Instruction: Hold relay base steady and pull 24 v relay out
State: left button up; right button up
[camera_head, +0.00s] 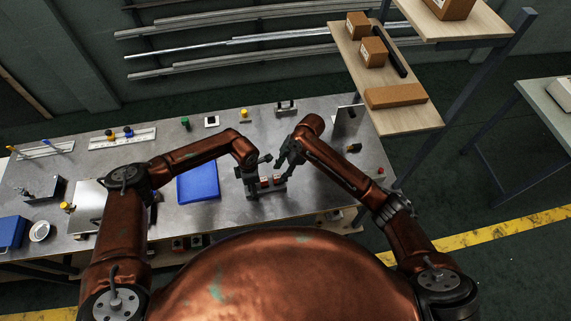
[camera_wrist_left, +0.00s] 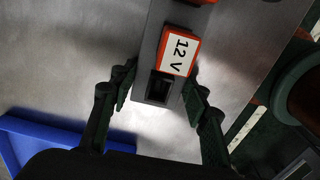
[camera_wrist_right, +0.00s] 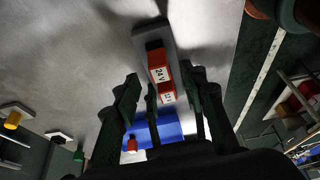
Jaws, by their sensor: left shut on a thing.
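The grey relay base (camera_head: 252,196) stands on the metal bench. My left gripper (camera_wrist_left: 157,84) is shut on it, one finger on each side, near an empty socket. The orange-red 12 V relay (camera_wrist_left: 177,55) sits in the base beside that socket. The 24 V relay (camera_wrist_right: 160,66) sits in the base farther along, with the 12 V relay (camera_wrist_right: 167,93) next to it in the right wrist view. My right gripper (camera_head: 284,156) is open and empty, just above the base; its fingers stand apart on either side of the relays in its wrist view.
A blue tray (camera_head: 198,187) lies left of the base. Small coloured buttons and fixtures line the bench's back, including a green one (camera_head: 185,122). A wooden shelf with boxes (camera_head: 395,95) rises at the right. Bare bench lies right of the base.

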aim_at(278, 176)
jog(key=shift+x, duration=2.15)
grip_shut()
